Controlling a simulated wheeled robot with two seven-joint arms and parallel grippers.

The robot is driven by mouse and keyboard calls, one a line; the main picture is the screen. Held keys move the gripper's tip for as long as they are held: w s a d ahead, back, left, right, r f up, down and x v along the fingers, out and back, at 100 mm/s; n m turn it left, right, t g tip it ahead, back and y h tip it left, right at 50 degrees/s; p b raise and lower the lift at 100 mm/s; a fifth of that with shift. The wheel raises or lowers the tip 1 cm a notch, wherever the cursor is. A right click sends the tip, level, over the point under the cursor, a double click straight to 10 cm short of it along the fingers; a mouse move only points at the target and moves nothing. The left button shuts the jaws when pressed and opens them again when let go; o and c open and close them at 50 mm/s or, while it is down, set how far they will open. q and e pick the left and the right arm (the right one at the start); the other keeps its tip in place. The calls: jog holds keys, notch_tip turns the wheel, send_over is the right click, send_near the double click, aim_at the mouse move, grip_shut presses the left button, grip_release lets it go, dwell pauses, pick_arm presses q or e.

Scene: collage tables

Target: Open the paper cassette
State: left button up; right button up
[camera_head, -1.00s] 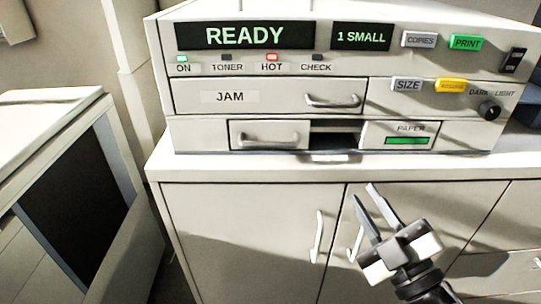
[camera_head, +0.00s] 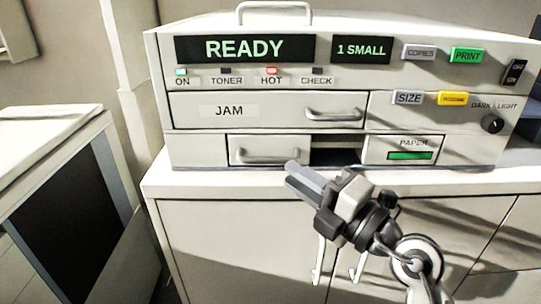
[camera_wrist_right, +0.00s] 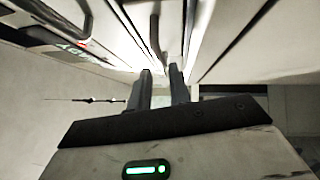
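The paper cassette (camera_head: 268,141) is the pale drawer front low on the printer, left of a dark slot and a PAPER label (camera_head: 413,143). Its front looks shut, and its grey bar handle (camera_head: 266,159) runs across it. My right gripper (camera_head: 293,172) is just below and to the right of this handle, fingers pointing up-left at the printer. In the right wrist view the fingers (camera_wrist_right: 160,78) stand a little apart with nothing visible between them. A bar handle (camera_wrist_right: 155,38) shows ahead of the tips; contact cannot be made out. My left gripper is not in view.
The JAM drawer (camera_head: 285,110) with its own handle (camera_head: 334,115) is directly above the cassette. The printer stands on a white cabinet (camera_head: 235,225) with door handles below my gripper. Another pale unit (camera_head: 60,190) stands at the left.

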aim_at(271, 158)
jog(key=x, duration=0.6)
jog(key=shift+w+a, duration=0.2)
jog(key=shift+a, duration=0.1)
grip_shut()
